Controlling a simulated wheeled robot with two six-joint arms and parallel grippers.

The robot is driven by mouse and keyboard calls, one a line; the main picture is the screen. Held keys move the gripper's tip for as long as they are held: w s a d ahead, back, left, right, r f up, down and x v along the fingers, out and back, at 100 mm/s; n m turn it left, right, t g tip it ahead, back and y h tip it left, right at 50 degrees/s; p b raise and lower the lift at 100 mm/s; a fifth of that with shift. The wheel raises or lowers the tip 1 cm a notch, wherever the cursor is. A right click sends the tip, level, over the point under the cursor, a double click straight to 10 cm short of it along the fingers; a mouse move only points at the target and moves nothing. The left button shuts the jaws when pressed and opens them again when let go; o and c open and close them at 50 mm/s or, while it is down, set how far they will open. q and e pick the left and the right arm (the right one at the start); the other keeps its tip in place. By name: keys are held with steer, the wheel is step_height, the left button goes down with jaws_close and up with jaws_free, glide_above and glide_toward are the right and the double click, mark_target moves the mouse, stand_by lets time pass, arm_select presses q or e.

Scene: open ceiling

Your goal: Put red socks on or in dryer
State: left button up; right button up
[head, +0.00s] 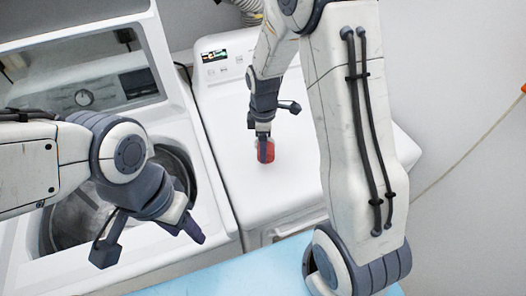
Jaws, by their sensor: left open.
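The red socks (270,149) show as a small red bundle at the top of the white dryer (240,115), near the middle of its flat top. My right gripper (264,148) points down at them, with a dark finger in front of the red. Its other finger is hidden, so I cannot tell whether it grips them or is open around them. Whether the socks touch the dryer top is also unclear. My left gripper (150,243) is open and empty, in front of the open washer.
The white washer (212,190) stands left of the dryer with its lid (160,50) up and its metal drum (75,218) showing. A light blue surface (235,275) is at the bottom. The dryer top around the socks is clear.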

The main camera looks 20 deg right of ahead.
step_height(320, 180, down, 3)
steer(key=shift+f+p, duration=0.1)
steer(key=shift+p, duration=0.5)
steer(key=shift+f, duration=0.45)
steer(key=shift+f, duration=0.1)
steer(key=o, duration=1.3)
steer(key=shift+c, duration=0.2)
